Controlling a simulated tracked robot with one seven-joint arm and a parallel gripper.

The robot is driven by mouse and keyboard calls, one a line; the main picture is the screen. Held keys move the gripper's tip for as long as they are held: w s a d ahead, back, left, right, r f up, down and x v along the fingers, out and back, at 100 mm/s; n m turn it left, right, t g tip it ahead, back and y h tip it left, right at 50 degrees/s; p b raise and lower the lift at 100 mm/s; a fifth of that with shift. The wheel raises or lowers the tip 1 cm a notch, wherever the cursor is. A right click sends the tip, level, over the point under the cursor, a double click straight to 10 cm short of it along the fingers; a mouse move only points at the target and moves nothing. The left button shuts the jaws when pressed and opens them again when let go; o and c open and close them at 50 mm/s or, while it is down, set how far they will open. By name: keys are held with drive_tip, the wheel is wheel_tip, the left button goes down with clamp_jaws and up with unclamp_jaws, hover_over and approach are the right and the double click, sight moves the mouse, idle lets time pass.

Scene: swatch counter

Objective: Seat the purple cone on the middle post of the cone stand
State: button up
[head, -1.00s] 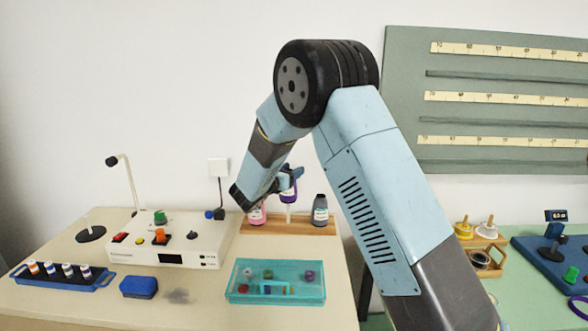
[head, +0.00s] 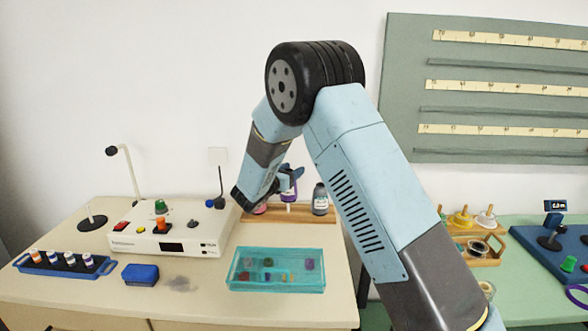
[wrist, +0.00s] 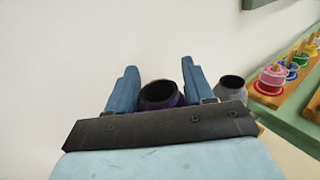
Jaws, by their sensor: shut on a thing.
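The purple cone (head: 288,190) is in my gripper (head: 284,180), which is shut on it above the wooden cone stand (head: 291,217). In the head view the cone looks upright, with a pale length, apparently the middle post (head: 288,207), showing under it. I cannot tell whether the post's tip is inside the cone. A pink cone (head: 260,209) is on the stand's left, partly behind my arm. A grey cone (head: 320,199) is on its right. In the wrist view the purple cone's dark open top (wrist: 160,95) lies between my fingers, with the grey cone (wrist: 232,89) to the right.
A white control box (head: 172,238) stands left of the stand, and a teal tray (head: 277,284) lies in front. A blue rack (head: 65,266) and a blue block (head: 140,274) are at the left. A wooden holder (head: 486,259) is on the right-hand counter.

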drive_tip(key=shift+f, duration=2.25)
drive_tip(key=shift+f, duration=0.15)
drive_tip(key=o, duration=1.5)
drive_tip(key=shift+s+a, duration=0.4)
drive_tip(key=shift+s, duration=0.1)
drive_tip(key=v, duration=1.2)
drive_tip(key=shift+s+a, duration=0.15)
drive_tip(key=shift+s, duration=0.05)
